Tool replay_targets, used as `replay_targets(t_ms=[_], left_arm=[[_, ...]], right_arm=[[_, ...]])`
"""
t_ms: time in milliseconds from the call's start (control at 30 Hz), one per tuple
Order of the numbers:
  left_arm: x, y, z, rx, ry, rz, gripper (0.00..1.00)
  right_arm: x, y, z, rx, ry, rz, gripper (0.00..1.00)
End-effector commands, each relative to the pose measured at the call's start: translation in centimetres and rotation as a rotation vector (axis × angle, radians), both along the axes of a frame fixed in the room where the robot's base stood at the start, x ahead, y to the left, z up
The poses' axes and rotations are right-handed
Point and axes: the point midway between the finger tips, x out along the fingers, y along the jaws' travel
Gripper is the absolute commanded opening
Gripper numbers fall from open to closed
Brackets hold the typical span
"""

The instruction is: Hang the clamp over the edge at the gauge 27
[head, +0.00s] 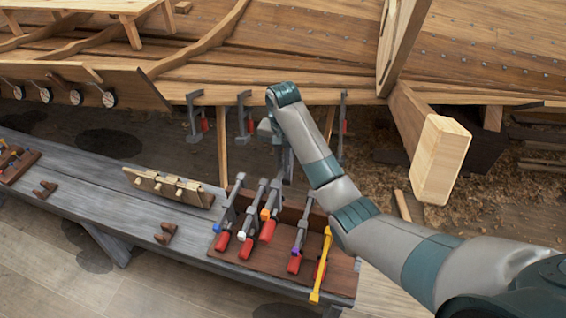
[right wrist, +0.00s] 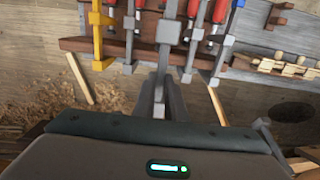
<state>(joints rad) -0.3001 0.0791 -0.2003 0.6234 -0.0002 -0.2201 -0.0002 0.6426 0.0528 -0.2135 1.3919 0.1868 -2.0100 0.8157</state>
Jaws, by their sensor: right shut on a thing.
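My right gripper (head: 286,165) points down over the clamp rack, partly hidden behind my own forearm. In the right wrist view its fingers (right wrist: 172,95) are shut on a grey clamp bar. The held clamp (right wrist: 169,32) appears to be the orange-tipped, red-handled clamp (head: 268,222) in the head view. It hangs among the other clamps at the rack; I cannot tell whether it is clear of it. The hull's plank edge (head: 220,98) runs behind. Several round gauges (head: 108,99) sit on the left plank; their numbers are unreadable. My left gripper is out of view.
Other clamps stand in the brown rack (head: 345,278), including a blue-tipped one (head: 228,212) and a yellow one (head: 320,266). Three clamps hang along the hull edge, one at the left (head: 195,115). A pale wooden block (head: 440,160) stands to the right. The grey bench (head: 90,180) extends left.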

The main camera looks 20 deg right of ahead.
Motion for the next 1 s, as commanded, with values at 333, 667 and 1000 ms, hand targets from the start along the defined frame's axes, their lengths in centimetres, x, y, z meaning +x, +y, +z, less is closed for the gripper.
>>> replay_targets(t_ms=[333,667,1000], left_arm=[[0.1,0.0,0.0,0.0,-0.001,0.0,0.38],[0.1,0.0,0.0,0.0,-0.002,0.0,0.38],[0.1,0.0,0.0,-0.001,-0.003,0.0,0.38]], right_arm=[[0.1,0.0,0.2,0.001,-0.003,0.0,0.0],[-0.2,-0.9,0.9,-0.005,-0.005,0.021,0.0],[-4.9,-1.7,2.7,-0.007,-0.003,0.18,0.0]])
